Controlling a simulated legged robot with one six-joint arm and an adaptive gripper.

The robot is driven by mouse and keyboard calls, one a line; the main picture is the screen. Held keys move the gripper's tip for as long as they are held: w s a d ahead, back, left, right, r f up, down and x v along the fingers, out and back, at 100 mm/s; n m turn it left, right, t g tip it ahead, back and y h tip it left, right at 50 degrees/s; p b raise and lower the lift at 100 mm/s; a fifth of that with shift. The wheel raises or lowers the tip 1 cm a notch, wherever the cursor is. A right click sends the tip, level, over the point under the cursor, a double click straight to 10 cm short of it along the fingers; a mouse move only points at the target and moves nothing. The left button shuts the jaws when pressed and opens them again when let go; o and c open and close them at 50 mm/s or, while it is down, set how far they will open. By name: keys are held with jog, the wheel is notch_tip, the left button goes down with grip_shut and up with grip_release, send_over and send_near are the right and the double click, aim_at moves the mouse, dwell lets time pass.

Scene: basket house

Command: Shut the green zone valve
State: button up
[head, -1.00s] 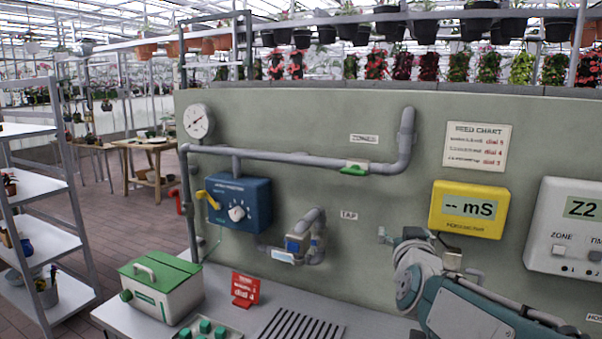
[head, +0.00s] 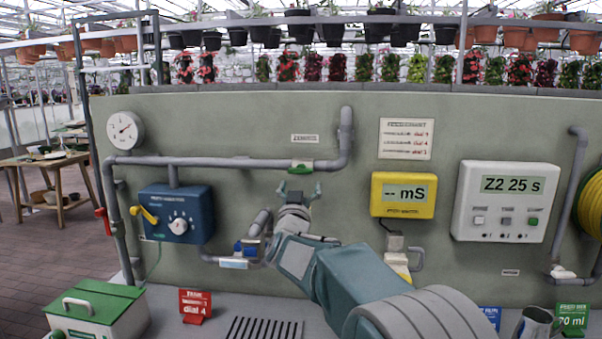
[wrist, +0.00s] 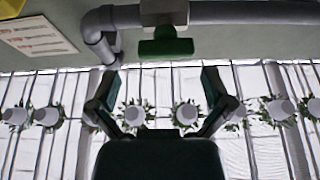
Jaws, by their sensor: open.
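The green zone valve (head: 302,167) sits on the grey horizontal pipe below a small label. Its green handle looks level, along the pipe. My gripper (head: 300,187) is just below the valve in the head view, fingers spread and empty. In the wrist view, the green handle (wrist: 166,46) is at top centre beside the pipe, beyond my open fingers (wrist: 160,82). It stays apart from both fingers.
The pipe (head: 230,162) bends upward right of the valve. A blue dosing box (head: 178,213) and a red-handled valve (head: 103,221) are at left. A yellow meter (head: 403,195) and white timer (head: 505,202) are at right. Open wall surrounds the valve.

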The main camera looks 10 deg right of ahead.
aim_at(299, 168)
jog(key=w, duration=0.1)
jog(key=w+r, duration=0.2)
jog(key=shift+w, duration=0.35)
jog(key=shift+d+r, duration=0.3)
jog(key=shift+w+d+f, duration=0.1)
jog(key=shift+w+f, duration=0.2)
jog(key=shift+w, duration=0.25)
jog(key=shift+c, duration=0.3)
jog(key=c, duration=0.8)
